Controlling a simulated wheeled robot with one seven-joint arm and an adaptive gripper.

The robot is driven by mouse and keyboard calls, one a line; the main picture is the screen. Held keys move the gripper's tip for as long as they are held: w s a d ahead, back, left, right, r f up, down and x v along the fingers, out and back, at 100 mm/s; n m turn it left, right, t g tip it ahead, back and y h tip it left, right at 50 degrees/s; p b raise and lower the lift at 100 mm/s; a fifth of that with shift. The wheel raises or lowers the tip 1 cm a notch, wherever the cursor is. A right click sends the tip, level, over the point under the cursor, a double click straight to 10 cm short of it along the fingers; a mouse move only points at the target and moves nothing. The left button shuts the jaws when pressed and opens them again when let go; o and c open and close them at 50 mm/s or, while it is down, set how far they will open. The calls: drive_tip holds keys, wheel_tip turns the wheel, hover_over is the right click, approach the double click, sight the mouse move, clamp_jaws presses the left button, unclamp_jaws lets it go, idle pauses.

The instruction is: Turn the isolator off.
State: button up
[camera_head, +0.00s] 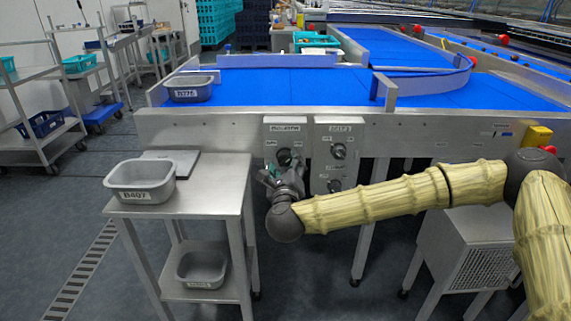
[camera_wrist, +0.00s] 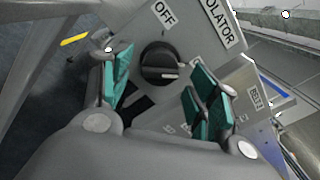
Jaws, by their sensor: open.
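The isolator (camera_head: 271,142) is a grey box on the conveyor's front side. In the wrist view its round black knob (camera_wrist: 160,62) has a pale mark on the bar, pointing right in the picture rather than up at the OFF label (camera_wrist: 164,13). Part of the isolator's name label (camera_wrist: 222,22) shows at the top. My gripper (camera_wrist: 160,70) is open, with teal-padded fingers on either side of the knob and visible gaps to it. I cannot tell how far the fingertips are from the panel. In the head view my gripper (camera_head: 280,172) partly covers the isolator's lower part.
A second grey control box (camera_head: 322,165) with knobs sits close to the right of the isolator. A steel table (camera_head: 222,190) with a grey tub (camera_head: 140,185) stands at the left. A yellow box with a red button (camera_head: 537,136) is at the right. The blue conveyor (camera_head: 290,88) runs above.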

drive_tip(key=shift+w, duration=1.3)
drive_tip(key=c, duration=1)
